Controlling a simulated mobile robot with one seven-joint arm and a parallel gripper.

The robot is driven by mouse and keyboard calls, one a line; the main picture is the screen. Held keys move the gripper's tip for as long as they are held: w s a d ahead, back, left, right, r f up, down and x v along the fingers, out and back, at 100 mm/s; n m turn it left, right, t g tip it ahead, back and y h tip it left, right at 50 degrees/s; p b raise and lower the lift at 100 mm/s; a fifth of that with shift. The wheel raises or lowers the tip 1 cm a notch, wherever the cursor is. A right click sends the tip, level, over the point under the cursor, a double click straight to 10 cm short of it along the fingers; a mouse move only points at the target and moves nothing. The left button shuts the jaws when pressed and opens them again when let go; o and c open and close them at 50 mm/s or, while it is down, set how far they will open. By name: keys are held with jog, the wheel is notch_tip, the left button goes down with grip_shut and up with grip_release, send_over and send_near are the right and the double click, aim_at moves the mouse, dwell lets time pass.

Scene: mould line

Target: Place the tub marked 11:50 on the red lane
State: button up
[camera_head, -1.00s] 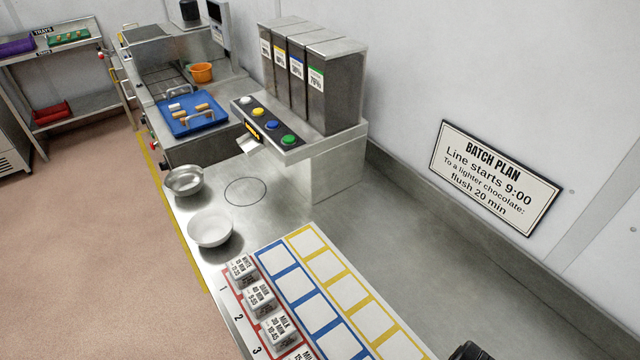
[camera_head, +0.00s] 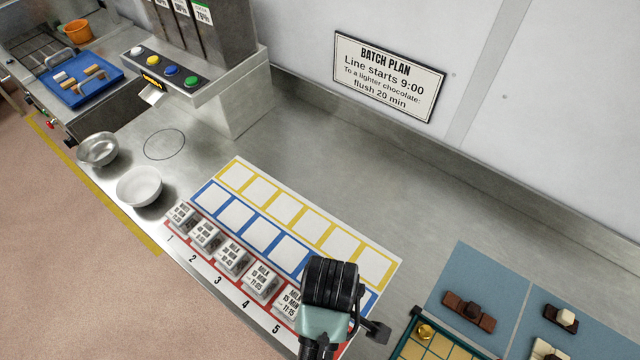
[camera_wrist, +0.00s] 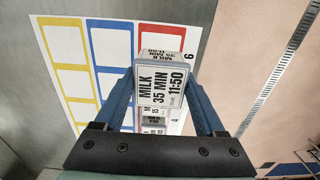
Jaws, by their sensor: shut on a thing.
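My gripper (camera_wrist: 161,85) is shut on a tub marked MILK 35 MIN 11:50 (camera_wrist: 162,86). In the wrist view the tub is between the two blue fingers, over the red lane's end by the number 6; I cannot tell whether it touches the card. In the head view my dark wrist (camera_head: 332,285) covers that end, and the held tub is hidden. The red lane (camera_head: 232,281) holds a row of tubs at numbers 1 to 5, including one at 4 (camera_head: 261,281) and one at 5 (camera_head: 288,303), partly hidden by my wrist.
The blue lane (camera_head: 226,196) and yellow lane (camera_head: 300,203) show empty squares. Two bowls (camera_head: 140,186) (camera_head: 98,149) stand left. Blue mats (camera_head: 462,277) with chocolate pieces and a teal-edged tray (camera_head: 412,322) lie right. The steel counter behind the lanes is clear.

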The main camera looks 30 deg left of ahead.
jog(key=shift+f, duration=3.55)
jog(key=shift+f, duration=0.15)
jog(key=o, duration=1.4)
jog(key=shift+o, duration=0.2)
notch_tip(320, 180, up, 12)
jog(key=shift+r+p, duration=0.2)
jog(key=shift+p, duration=0.45)
